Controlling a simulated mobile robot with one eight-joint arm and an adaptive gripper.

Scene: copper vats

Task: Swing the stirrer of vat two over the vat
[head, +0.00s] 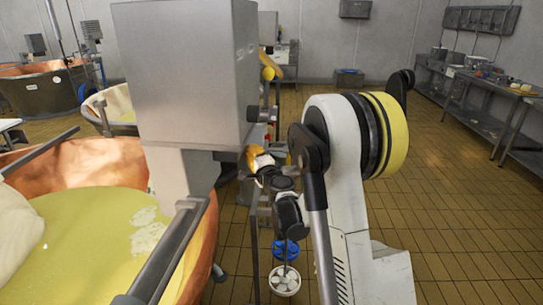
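A copper vat (85,165) fills the lower left of the head view, holding yellow-green liquid with pale patches. A large grey metal box (190,75) on a short post (180,178) stands at the vat's right rim; it looks like the stirrer's housing. A grey bar (170,255) slants down from near the post across the rim. I cannot tell which vat carries which number. My arm is right of the box. Dark parts near the arm, just right of the post, may be my gripper (268,172); its fingers and any contact are not clear.
More copper vats stand at the far left, one dark-sided (45,92). A small white bucket (284,281) with a blue item (285,249) behind it is on the floor below my arm. A metal bench (480,95) runs along the right wall. The tiled floor at right is clear.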

